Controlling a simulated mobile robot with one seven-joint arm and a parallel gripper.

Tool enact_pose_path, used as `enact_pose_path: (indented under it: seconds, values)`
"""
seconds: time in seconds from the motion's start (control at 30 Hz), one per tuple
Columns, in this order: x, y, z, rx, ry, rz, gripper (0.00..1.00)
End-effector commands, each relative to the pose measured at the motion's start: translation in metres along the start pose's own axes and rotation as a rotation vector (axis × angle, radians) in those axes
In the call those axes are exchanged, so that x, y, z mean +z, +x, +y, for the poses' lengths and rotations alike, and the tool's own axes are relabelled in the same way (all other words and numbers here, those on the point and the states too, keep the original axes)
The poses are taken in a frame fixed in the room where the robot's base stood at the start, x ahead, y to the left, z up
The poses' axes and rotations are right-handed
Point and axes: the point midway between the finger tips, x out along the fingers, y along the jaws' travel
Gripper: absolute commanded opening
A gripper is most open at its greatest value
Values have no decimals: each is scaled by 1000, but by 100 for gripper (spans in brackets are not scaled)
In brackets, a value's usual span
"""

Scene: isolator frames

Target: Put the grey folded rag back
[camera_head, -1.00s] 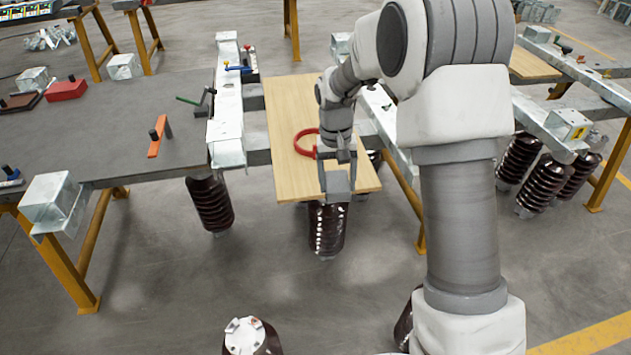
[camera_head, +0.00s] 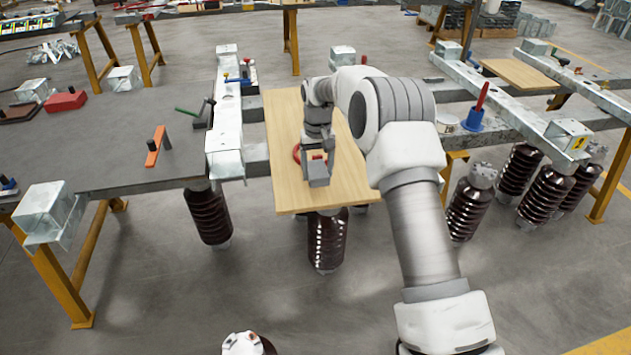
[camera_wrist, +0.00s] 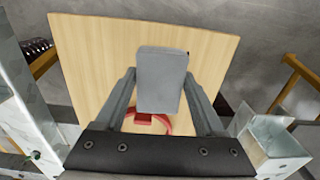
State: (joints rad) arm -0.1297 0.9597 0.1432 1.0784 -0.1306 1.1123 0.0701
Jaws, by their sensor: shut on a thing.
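The grey folded rag (camera_wrist: 161,78) is a small grey block between my gripper's two fingers in the wrist view. It also shows below my gripper in the head view (camera_head: 318,175). My gripper (camera_wrist: 160,92) is shut on it, above the light wooden board (camera_head: 289,197). A red ring-shaped thing (camera_wrist: 150,122) lies on the board behind the rag, partly hidden by it and by my gripper. I cannot tell whether the rag touches the board.
A grey table (camera_head: 110,150) to the left holds an orange tool (camera_head: 155,147) and a red box (camera_head: 65,101). Galvanised beams (camera_head: 226,130) flank the board. A blue holder with a red handle (camera_head: 474,118) stands to the right. Brown ribbed insulators (camera_head: 327,240) hang below.

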Motion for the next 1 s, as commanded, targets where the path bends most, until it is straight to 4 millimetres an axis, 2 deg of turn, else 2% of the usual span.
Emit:
enact_pose_path:
  seconds: [0.1,0.27,0.53,0.87,0.9,1.0]
  values:
    - [-8,5,-3,0,-1,1,27]
    - [-11,10,-4,0,0,-1,27]
    - [-11,46,-3,0,0,0,27]
    - [-11,49,-3,0,0,1,27]
    - [-11,48,-3,0,0,1,78]
    - [-11,48,-3,0,0,1,96]
